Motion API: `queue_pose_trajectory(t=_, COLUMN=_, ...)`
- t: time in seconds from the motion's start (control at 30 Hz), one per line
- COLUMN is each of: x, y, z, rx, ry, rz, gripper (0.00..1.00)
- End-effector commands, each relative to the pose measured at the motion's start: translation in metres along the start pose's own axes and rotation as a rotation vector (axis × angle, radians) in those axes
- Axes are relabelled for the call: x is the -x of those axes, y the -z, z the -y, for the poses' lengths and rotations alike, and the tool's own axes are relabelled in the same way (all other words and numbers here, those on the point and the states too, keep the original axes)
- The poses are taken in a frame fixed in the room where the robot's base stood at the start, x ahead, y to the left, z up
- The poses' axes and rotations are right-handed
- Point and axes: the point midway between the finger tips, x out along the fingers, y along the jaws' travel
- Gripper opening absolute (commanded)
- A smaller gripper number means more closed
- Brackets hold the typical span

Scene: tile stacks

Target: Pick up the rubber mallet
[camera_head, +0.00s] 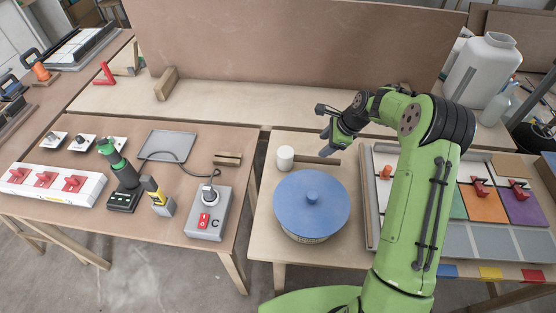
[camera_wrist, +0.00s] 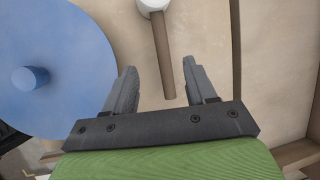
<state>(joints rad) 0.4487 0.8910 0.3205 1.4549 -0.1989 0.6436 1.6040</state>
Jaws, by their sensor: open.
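The rubber mallet has a white head (camera_head: 285,158) and a brown handle, and lies on the right-hand table behind the blue round lid. In the wrist view its handle (camera_wrist: 163,55) runs from the white head (camera_wrist: 152,5) at the top edge down between my finger tips. My gripper (camera_head: 327,150) is over the handle's right end in the head view. In the wrist view my gripper (camera_wrist: 160,68) is open, with one finger on each side of the handle. The fingers do not grip it; the height gap is hard to tell.
The blue lid (camera_head: 312,203) sits on a round container in front of the mallet and shows at left in the wrist view (camera_wrist: 70,75). A tray of coloured tiles (camera_head: 485,205) is at right, partly hidden by my arm. A tall brown board (camera_head: 290,50) stands behind.

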Motion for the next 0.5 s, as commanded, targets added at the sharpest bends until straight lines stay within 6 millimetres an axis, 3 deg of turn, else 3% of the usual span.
queue_pose_trajectory(t=0.03, x=-0.016, y=-0.001, z=-0.002, rx=0.002, ry=-0.007, rz=0.002, gripper=0.56)
queue_pose_trajectory(t=0.2, x=-0.058, y=-0.001, z=-0.002, rx=0.004, ry=-0.007, rz=0.000, gripper=0.56)
queue_pose_trajectory(t=0.5, x=-0.102, y=0.000, z=-0.001, rx=0.006, ry=-0.006, rz=-0.001, gripper=0.56)
